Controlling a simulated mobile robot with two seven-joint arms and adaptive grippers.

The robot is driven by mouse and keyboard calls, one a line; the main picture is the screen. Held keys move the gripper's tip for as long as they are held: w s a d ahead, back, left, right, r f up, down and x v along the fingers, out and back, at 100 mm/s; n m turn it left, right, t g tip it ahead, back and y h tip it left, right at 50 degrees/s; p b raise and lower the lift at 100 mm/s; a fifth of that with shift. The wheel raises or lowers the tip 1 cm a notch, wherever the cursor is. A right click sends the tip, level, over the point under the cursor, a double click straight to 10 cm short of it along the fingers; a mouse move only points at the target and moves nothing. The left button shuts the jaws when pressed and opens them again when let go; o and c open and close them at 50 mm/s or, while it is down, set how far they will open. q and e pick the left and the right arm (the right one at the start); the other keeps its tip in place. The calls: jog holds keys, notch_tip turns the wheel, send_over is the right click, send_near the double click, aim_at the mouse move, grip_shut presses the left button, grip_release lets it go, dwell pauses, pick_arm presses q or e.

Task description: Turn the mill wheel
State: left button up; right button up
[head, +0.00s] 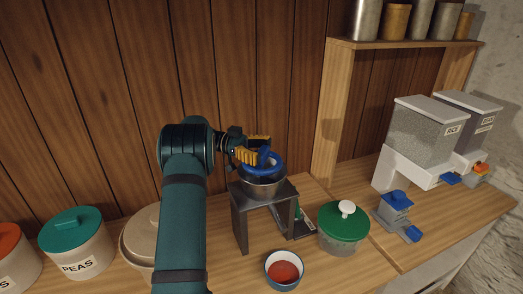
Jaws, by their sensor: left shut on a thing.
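The mill wheel (274,168) is a blue ring on top of a metal mill bowl (263,187). The mill sits on a dark grey stand (238,219) on the wooden counter. My left gripper (257,153), with orange-yellow fingers, reaches in from the left and is shut on the wheel's upper left part. The fingers and the wrist hide part of the wheel's rim. A white bowl with a blue rim (268,277) stands in front of the stand and holds something red. My right gripper is not in view.
A jar with a green lid (343,222) stands close to the right of the stand. Farther right are a small blue device (396,207) and labelled dispensers (424,130). A jar marked PEAS (80,250) stands at the left. A wooden shelf (400,43) holds several canisters.

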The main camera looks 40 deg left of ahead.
pick_arm(q)
jog(key=o, duration=1.1)
jog(key=shift+d+f, duration=0.1)
jog(key=shift+d, duration=0.1)
jog(key=shift+a, duration=0.1)
jog(key=shift+v, duration=5.95)
jog(key=shift+w, duration=0.1)
